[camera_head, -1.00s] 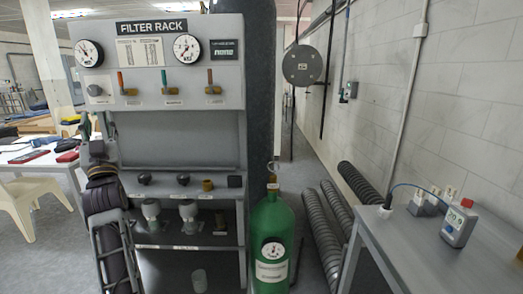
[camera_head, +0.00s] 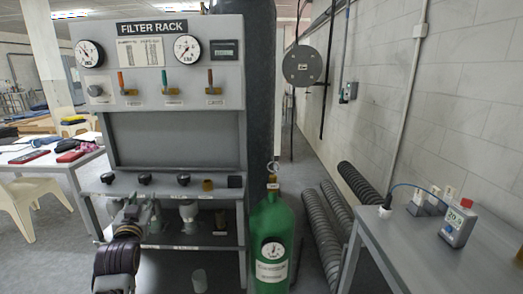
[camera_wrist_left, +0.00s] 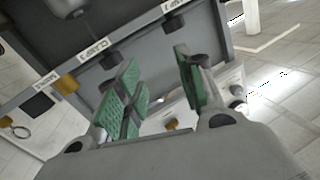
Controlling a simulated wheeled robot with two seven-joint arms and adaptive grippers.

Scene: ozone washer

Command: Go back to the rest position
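My left gripper (camera_head: 131,212) is in front of the lower part of the filter rack (camera_head: 172,125), near the left end of its knob shelf. In the left wrist view my left gripper (camera_wrist_left: 160,88) has two green-padded fingers spread apart, with nothing held between them. Dark shelf undersides and labels show beyond the fingers. My left forearm comes up from the bottom of the head view and hides part of the rack's lower left. My right gripper is in neither view.
A green gas cylinder (camera_head: 270,225) stands right of the rack. Ribbed hoses (camera_head: 322,225) lie behind it. A grey table (camera_head: 425,255) with a blue-grey meter (camera_head: 457,226) is at the right. A white chair (camera_head: 32,205) and table are at the left. Floor shows between cylinder and right table.

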